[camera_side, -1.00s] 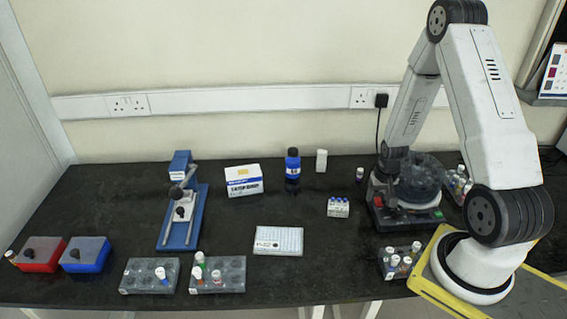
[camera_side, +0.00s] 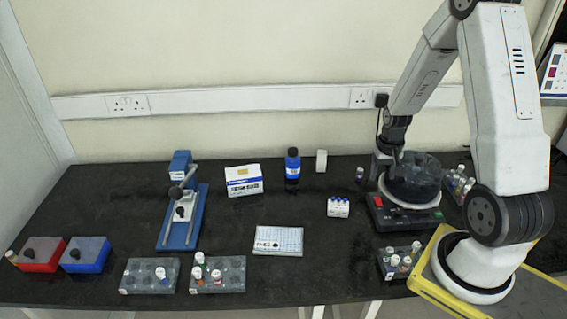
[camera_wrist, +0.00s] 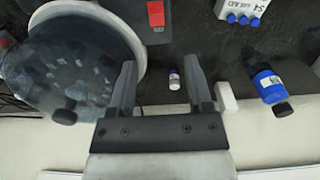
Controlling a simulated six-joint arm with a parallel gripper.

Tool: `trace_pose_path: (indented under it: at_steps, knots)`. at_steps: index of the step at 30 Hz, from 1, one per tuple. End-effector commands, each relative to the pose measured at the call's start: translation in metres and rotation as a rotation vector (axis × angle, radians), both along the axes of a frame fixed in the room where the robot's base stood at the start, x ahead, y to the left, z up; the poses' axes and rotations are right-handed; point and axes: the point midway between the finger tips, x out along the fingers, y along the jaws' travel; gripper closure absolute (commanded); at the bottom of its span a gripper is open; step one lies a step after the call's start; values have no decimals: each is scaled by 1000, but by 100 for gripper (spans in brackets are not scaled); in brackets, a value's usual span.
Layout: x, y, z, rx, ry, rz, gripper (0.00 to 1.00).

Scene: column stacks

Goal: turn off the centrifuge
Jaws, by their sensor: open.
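The centrifuge (camera_side: 391,216) stands at the right of the bench, with a dark see-through lid (camera_side: 414,180) over its white-rimmed bowl. A red control (camera_side: 377,200) shows on its front panel, and a red part also shows at the top of the wrist view (camera_wrist: 155,13). In the wrist view the lid (camera_wrist: 75,65) and its dark knob (camera_wrist: 65,116) are at the left, with pale shapes visible through it. My gripper (camera_side: 392,154) is raised by the back left of the centrifuge. In the wrist view its fingers (camera_wrist: 160,75) are apart, with nothing held between them.
A small purple-capped vial (camera_wrist: 174,80) stands beyond my fingers. A blue bottle (camera_side: 292,170), a white box (camera_side: 243,181) and a small vial rack (camera_side: 338,208) are to the left. Tube racks stand in front (camera_side: 400,263) and right (camera_side: 460,184) of the centrifuge.

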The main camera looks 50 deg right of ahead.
Motion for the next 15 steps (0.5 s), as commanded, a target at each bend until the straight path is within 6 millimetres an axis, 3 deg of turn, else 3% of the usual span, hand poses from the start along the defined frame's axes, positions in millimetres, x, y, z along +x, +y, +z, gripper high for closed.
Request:
trace_pose_path:
  at_steps: [15]
  knots:
    - [25,64,31,-34,-46,200,35]
